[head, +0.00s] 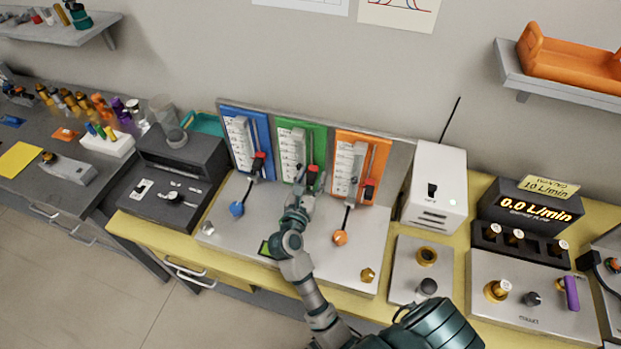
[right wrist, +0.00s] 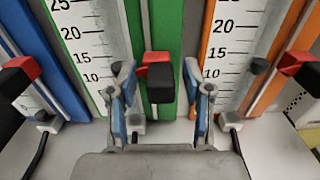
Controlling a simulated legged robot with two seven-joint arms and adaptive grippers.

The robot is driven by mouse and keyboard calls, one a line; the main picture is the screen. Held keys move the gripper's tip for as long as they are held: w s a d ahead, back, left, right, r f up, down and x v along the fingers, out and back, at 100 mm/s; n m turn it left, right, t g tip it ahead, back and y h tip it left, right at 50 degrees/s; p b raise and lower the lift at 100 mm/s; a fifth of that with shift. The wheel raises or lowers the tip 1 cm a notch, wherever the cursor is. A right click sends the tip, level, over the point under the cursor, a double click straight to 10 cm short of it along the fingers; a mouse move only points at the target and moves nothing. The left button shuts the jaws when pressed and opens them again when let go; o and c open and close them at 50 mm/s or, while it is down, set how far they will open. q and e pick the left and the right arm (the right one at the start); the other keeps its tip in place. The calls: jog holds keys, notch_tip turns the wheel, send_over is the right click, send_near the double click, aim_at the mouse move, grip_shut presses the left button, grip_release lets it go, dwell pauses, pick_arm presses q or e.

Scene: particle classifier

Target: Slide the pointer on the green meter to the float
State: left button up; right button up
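The green meter (head: 289,131) stands between a blue and an orange one; its scale and green panel (right wrist: 167,25) show close up in the right wrist view. Its red and black pointer (right wrist: 159,82) sits low on the rail, near the height of the 10 mark; in the head view the pointer (head: 312,177) is just beyond my right gripper (head: 300,194). In the right wrist view my right gripper (right wrist: 160,85) is open, one blue-padded finger on each side of the pointer. Contact cannot be told. The float is not clear; a small grey piece (right wrist: 116,67) shows by the left finger. My left gripper is not in view.
The blue meter (head: 239,120) and orange meter (head: 377,152) have their own pointers close on either side. A blue knob (head: 237,208) and an orange knob (head: 340,237) stand on the grey panel (head: 216,239). A white box (head: 438,175) is to the right.

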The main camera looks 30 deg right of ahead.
aim_at(310, 184)
jog(key=shift+s, duration=0.2)
jog(key=v, duration=0.6)
jog(key=shift+a, duration=0.45)
jog(key=shift+s+a, duration=0.2)
jog(key=shift+s, duration=0.1)
jog(key=shift+d, duration=0.2)
jog(key=shift+a+f, duration=0.1)
